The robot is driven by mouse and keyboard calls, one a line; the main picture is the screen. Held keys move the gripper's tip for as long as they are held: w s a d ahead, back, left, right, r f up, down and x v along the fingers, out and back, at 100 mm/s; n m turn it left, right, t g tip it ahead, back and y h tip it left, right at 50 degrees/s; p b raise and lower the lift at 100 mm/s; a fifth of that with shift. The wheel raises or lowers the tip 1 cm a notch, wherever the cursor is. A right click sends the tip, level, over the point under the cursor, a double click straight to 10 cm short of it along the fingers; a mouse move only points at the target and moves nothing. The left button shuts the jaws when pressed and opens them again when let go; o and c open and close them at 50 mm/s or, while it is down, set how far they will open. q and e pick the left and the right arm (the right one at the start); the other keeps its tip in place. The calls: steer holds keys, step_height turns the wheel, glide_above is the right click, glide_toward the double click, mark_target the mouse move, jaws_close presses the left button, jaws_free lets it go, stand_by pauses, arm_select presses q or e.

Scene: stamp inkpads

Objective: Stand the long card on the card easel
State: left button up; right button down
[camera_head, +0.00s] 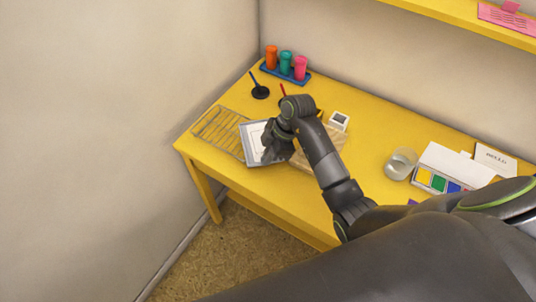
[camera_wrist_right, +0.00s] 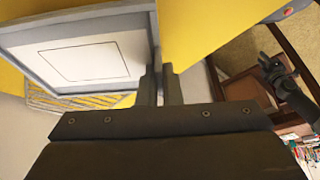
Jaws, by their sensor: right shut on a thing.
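My right gripper (camera_wrist_right: 160,82) is shut on a thin pale strip (camera_wrist_right: 155,35), seen nearly edge-on in the wrist view. I cannot tell whether this is the long card or the edge of the grey-framed board beside it. That board (camera_head: 246,134) has a white face with an outlined rectangle, and it also shows in the wrist view (camera_wrist_right: 80,29). In the head view my right gripper (camera_head: 270,152) covers the board's right part. A light wooden piece (camera_head: 328,153) is partly hidden behind my arm. I cannot make out which thing is the card easel.
A wire rack (camera_head: 213,128) lies left of the board. A blue holder (camera_head: 279,76) with orange, teal and pink bottles stands at the back. A black stand (camera_head: 260,92), small white block (camera_head: 339,121), glass (camera_head: 401,163), colour pads (camera_head: 440,181) and HELLO card (camera_head: 497,159) are on the yellow table (camera_head: 375,135).

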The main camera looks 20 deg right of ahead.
steer(key=shift+f, duration=0.35)
steer(key=c, duration=1.6)
jaws_free()
steer(key=shift+r, duration=0.1)
steer(key=v, duration=1.2)
steer(key=shift+r, duration=0.3)
